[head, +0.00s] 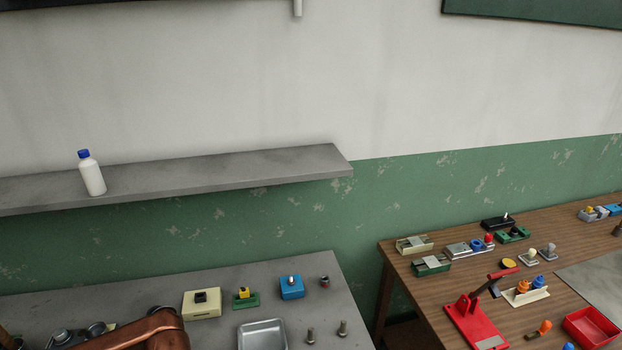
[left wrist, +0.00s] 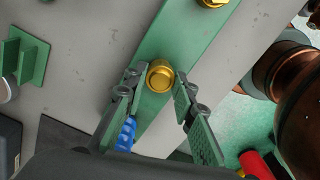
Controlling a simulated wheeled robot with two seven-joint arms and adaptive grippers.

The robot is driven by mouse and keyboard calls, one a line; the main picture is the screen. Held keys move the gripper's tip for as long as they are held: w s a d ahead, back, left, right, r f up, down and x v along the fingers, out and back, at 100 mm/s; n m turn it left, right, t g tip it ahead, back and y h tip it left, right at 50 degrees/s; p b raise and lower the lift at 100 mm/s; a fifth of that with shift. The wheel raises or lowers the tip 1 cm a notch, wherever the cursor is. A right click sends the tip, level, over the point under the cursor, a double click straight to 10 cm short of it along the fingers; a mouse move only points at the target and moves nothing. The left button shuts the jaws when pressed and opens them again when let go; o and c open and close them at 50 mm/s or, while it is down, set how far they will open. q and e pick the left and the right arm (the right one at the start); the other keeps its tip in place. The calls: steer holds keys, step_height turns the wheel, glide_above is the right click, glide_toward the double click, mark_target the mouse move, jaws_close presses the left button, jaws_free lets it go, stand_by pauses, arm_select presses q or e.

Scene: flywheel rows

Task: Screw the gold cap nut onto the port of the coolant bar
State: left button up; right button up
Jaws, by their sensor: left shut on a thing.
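In the left wrist view, my left gripper (left wrist: 157,77) is shut on the round gold cap nut (left wrist: 160,76), with one finger on each side of it. The nut is over the long green coolant bar (left wrist: 179,42), seen nearly from above. The nut hides what is under it, so I cannot tell whether it sits on the port. A second gold fitting (left wrist: 213,2) shows at the top edge, on the bar. The head view shows neither gripper, the nut nor the bar. My right gripper is in neither view.
In the left wrist view, a green bracket (left wrist: 33,55) stands left of the bar and a blue ribbed piece (left wrist: 127,133) lies by the left finger. In the head view, a metal tray (head: 262,336) and small blocks stand on the grey table; a wooden table (head: 408,262) is at right.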

arm_select(q)
steer(key=shift+f+m+b, duration=0.2)
steer(key=shift+m+b, duration=0.35)
steer(key=shift+m, duration=0.25)
steer(key=m+b, duration=0.1)
steer(key=m, duration=0.2)
steer(key=shift+b, duration=0.4)
steer(key=shift+r+m, duration=0.1)
steer(key=shift+m, duration=0.2)
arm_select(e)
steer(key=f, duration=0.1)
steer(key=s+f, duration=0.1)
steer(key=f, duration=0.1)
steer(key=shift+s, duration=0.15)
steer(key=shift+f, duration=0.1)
arm_select(q)
steer(key=shift+m+b, duration=0.5)
steer(key=shift+b, duration=0.05)
steer(key=m+b, duration=0.2)
steer(key=m, duration=0.1)
steer(key=shift+m, duration=0.5)
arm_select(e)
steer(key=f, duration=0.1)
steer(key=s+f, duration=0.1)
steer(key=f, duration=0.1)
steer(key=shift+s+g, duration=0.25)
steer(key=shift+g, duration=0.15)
